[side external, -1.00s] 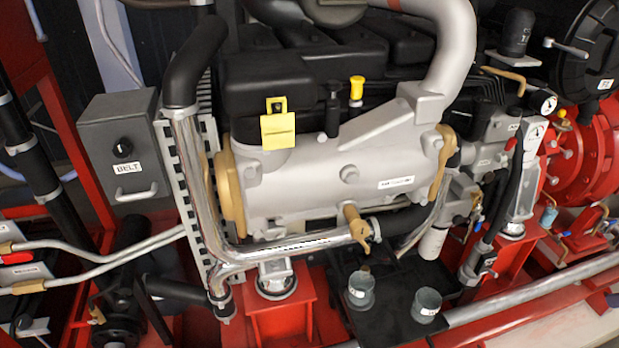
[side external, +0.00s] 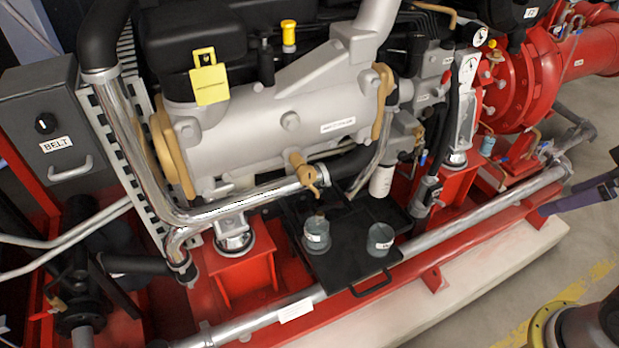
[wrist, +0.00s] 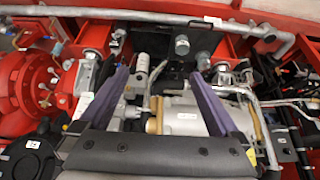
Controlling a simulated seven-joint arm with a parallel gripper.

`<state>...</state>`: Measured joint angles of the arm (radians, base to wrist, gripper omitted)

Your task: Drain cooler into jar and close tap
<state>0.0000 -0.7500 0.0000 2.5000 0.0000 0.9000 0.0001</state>
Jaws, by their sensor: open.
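The cooler (side external: 255,150) is a silver cylinder with tan end caps; it also shows in the wrist view (wrist: 182,120). A brass tap (side external: 303,172) sticks out of its lower side, above a black tray (side external: 335,272). Two small grey-glass jars with white labels stand upright on the tray: a left jar (side external: 317,240) and a right jar (side external: 380,241). Whether they hold liquid I cannot tell. My gripper (wrist: 158,76) is open and empty, its purple fingers wide apart over the engine in the wrist view. In the side view only a purple finger shows at the right edge, away from the tap.
A chrome pipe (side external: 250,203) runs along the cooler's underside. A yellow tag (side external: 210,82) hangs above it. Gauges and hoses crowd the right end. A grey rail (side external: 480,212) crosses in front of the engine.

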